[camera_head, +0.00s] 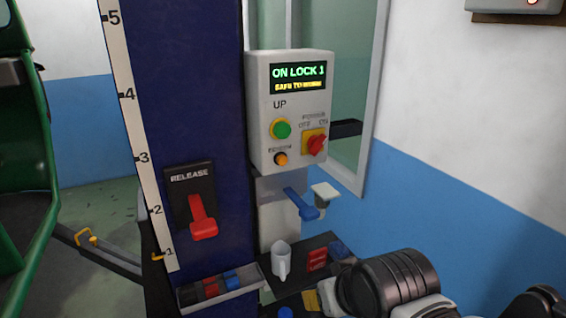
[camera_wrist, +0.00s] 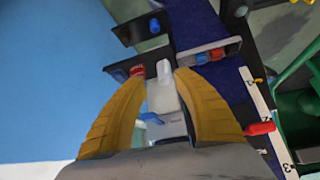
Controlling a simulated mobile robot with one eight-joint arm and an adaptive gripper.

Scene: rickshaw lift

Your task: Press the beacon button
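The control box (camera_head: 290,120) is mounted on the blue column (camera_head: 190,90). Its lit display reads "ON LOCK 1" in green, with a blurred yellow line below. A small orange button (camera_head: 281,159) sits at its lower left, under a small blurred label; I take it as the beacon button. A larger green button (camera_head: 281,129) marked UP is above it, and a red rotary switch (camera_head: 316,145) on a yellow plate is to the right. My gripper (camera_wrist: 160,78) has two yellow fingers spread apart with nothing held between them. The orange button cannot be made out in the wrist view.
A red release lever (camera_head: 203,217) is on the column; a blue lever (camera_head: 302,204) juts out below the box. A small tray (camera_head: 222,289) holds red and blue items. A green frame (camera_head: 20,150) is at left.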

